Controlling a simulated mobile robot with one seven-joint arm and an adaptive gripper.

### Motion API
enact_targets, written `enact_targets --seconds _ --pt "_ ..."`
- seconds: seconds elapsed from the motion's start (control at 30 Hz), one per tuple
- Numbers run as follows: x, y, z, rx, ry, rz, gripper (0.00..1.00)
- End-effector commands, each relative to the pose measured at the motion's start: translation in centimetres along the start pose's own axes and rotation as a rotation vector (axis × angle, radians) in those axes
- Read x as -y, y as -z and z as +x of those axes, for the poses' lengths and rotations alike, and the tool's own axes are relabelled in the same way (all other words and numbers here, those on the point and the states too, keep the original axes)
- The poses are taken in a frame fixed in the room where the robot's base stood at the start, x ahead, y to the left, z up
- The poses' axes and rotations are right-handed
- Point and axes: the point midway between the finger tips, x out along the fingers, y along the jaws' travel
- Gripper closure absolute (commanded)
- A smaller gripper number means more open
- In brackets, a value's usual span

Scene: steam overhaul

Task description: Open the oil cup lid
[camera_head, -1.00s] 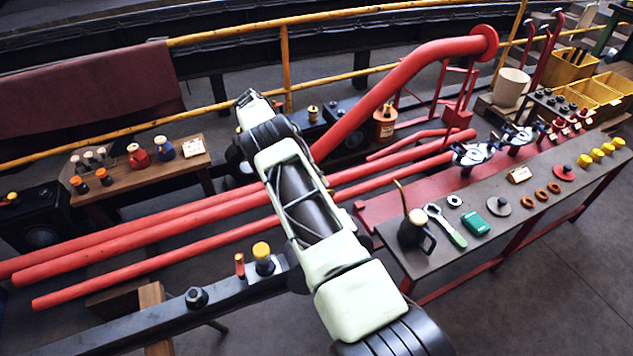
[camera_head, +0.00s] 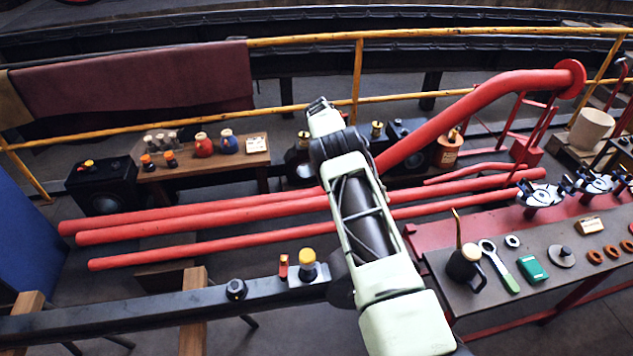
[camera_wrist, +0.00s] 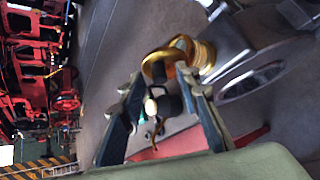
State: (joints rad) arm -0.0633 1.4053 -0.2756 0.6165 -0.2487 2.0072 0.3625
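A cup with a yellow cap (camera_head: 307,258) stands upright on the black rail, beside a small red piece, in the head view. In the wrist view, a brass cylinder (camera_wrist: 204,54) with a brass loop-like part (camera_wrist: 164,64) beside it is close to my fingertips, next to a grey metal body; I cannot tell whether this loop is the oil cup lid or whether it stands open. My gripper (camera_wrist: 160,82) is open, its two fingers apart, with the loop just past the tips. I see no clear contact. My gripper is hidden in the head view.
A black oil can (camera_head: 464,268), a green-handled wrench (camera_head: 500,268) and other parts lie on the right bench (camera_head: 480,318). Long red pipes (camera_head: 200,220) run behind the black rail (camera_head: 130,312). A wooden table (camera_head: 235,160) with bottles stands at the back left.

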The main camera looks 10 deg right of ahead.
Motion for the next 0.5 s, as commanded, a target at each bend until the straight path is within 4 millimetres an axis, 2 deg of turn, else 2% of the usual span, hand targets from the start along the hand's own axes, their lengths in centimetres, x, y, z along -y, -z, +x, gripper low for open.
enact_targets --seconds 0.5 --pt "-0.34 -0.71 0.28 -0.079 0.070 0.040 0.70"
